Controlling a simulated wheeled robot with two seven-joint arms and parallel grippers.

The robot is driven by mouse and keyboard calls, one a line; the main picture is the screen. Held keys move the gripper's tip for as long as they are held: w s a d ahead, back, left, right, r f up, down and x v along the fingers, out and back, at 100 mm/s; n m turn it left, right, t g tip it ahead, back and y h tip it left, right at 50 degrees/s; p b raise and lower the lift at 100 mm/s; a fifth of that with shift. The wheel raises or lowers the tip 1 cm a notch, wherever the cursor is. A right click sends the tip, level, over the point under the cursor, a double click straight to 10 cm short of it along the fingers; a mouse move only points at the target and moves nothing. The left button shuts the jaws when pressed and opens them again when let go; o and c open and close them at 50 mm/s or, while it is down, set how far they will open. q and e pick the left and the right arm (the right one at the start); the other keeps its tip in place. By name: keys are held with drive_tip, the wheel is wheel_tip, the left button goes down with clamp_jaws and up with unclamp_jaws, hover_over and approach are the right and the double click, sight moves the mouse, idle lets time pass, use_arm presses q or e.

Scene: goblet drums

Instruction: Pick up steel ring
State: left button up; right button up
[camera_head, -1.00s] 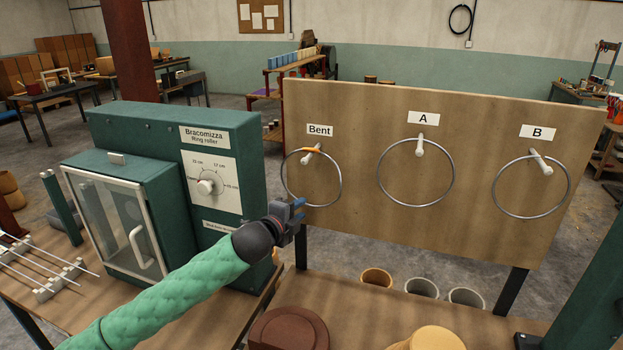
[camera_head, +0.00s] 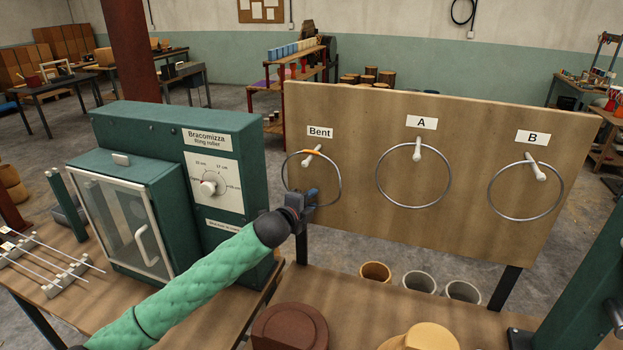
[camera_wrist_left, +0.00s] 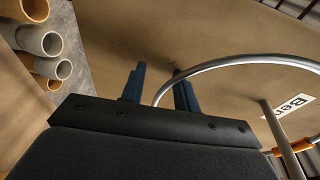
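A thin steel ring (camera_head: 287,180) hangs on a peg under the "Bent" label on the upright wooden board. An orange mark shows near its top. A second ring (camera_head: 414,207) hangs under "A", a third (camera_head: 525,219) under "B". My left gripper (camera_head: 312,196) is at the lower edge of the "Bent" ring. In the left wrist view its two blue fingers (camera_wrist_left: 158,88) are apart. The "Bent" ring (camera_wrist_left: 235,59) curves between and past them; I see no clear grip on it. My right gripper is out of view.
The board (camera_head: 440,110) stands close behind the gripper. The green ring roller machine (camera_head: 180,135) stands left, beside my arm. Three open cylinders (camera_head: 420,281) are below the board. Brown (camera_head: 290,325) and tan (camera_head: 425,337) round pieces lie on the front table.

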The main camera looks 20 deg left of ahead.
use_arm(q)
drive_tip(key=shift+c, duration=0.2)
clamp_jaws()
idle(1.2)
